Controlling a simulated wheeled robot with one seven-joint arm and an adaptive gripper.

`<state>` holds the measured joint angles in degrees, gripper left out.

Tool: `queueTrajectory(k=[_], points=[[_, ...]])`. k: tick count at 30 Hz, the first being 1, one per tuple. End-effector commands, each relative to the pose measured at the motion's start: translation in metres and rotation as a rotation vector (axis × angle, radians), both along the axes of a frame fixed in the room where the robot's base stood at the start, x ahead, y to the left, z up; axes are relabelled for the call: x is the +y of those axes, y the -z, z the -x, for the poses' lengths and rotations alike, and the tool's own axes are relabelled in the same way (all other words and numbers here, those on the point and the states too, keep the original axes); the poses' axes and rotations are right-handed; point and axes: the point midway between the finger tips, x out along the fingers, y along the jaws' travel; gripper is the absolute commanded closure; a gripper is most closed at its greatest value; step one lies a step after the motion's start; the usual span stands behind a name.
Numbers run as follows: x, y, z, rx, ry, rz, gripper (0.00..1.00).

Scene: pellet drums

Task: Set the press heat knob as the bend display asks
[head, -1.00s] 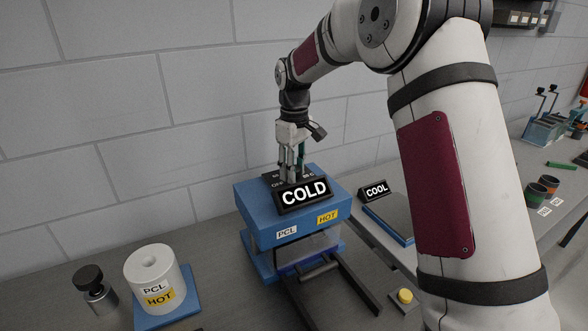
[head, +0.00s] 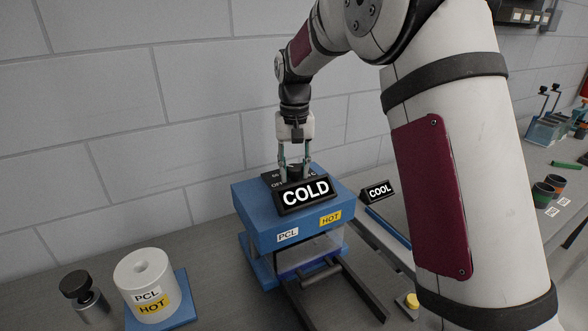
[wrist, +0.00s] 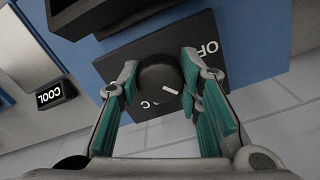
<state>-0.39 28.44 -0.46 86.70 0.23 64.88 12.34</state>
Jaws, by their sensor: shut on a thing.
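The press heat knob (wrist: 158,74) is dark and round, with a white pointer line, on a black dial plate (wrist: 215,55) atop the blue press (head: 262,226). In the wrist view the pointer slants to the lower right; "OF" and "C" show partly, and the other dial words are hidden. My gripper (head: 294,170) is shut on the knob from above, one green-padded finger on each side. A black display on the press (head: 305,194) reads "COLD". Another small display (head: 379,190), right of the press, reads "COOL". No display with bend wording is readable.
The press front bears "PCL" and "HOT" labels. A white drum (head: 142,270), also labelled "PCL" and "HOT", stands on a blue plate at left, beside a metal cylinder with a black knob (head: 76,284). A yellow button (head: 412,300) is right of the press.

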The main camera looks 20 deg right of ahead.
Motion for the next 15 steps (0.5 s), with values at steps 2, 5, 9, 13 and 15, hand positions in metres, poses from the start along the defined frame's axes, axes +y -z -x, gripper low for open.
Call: queueTrajectory(k=[2, 5, 9, 13, 15], points=[[0.0003, -0.0003, -0.0006, -0.002, 0.047, 0.000, 0.96], [0.0003, -0.0004, -0.0005, -0.002, 0.097, -0.001, 0.96], [0.0003, -0.0006, -0.0004, -0.001, 0.146, -0.001, 0.96], [0.0002, -0.0007, -0.0004, -0.002, 0.172, 0.000, 0.96], [0.0002, -0.0007, -0.0004, -0.002, 0.181, 0.000, 0.96]])
